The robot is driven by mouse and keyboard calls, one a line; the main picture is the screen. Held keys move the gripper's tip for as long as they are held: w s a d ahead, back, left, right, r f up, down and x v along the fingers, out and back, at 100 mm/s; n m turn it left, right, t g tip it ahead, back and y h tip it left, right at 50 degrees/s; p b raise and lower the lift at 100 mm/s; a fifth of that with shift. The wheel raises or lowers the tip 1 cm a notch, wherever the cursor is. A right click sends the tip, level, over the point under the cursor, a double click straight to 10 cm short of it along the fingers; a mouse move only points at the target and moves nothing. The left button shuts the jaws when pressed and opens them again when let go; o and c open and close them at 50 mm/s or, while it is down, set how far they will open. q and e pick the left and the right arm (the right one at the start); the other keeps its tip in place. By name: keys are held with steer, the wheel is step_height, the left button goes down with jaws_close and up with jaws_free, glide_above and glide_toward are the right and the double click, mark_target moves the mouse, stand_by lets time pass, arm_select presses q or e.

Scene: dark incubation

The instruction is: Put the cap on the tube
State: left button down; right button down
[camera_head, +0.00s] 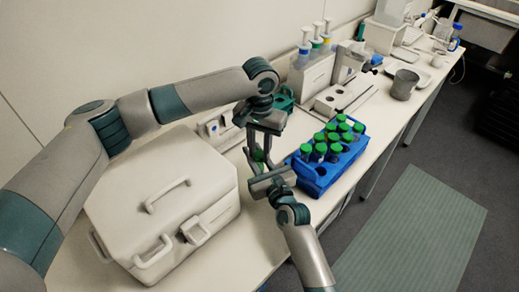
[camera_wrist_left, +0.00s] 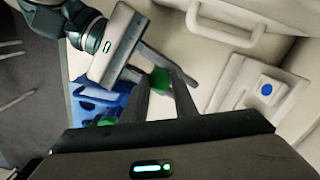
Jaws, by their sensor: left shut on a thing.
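The green cap (camera_head: 258,155) is between the fingers of my left gripper (camera_head: 261,152), which is shut on it and points down above the table. In the left wrist view the cap (camera_wrist_left: 160,79) shows between the left fingertips. My right gripper (camera_head: 268,181) reaches up from below, close under the left one; it also shows in the left wrist view (camera_wrist_left: 158,72), its fingers crossing near the cap. I cannot make out the tube, or whether the right fingers are shut on it. Gap or contact between cap and tube is hidden.
A blue rack (camera_head: 323,180) with several green-capped tubes stands just right of the grippers. A large white lidded box (camera_head: 165,205) stands to the left. Pipettes on a stand (camera_head: 312,72) and a grey beaker (camera_head: 403,84) are farther back. The right table edge borders the floor.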

arm_select(q)
steer(key=m, duration=0.4)
steer(key=shift+m, duration=0.3)
steer(key=m, duration=0.4)
steer(key=c, duration=1.4)
jaws_free()
steer(key=shift+o, duration=0.2)
step_height(320, 180, up, 12)
arm_select(e)
steer(key=c, duration=1.5)
jaws_free()
steer(key=shift+o, duration=0.2)
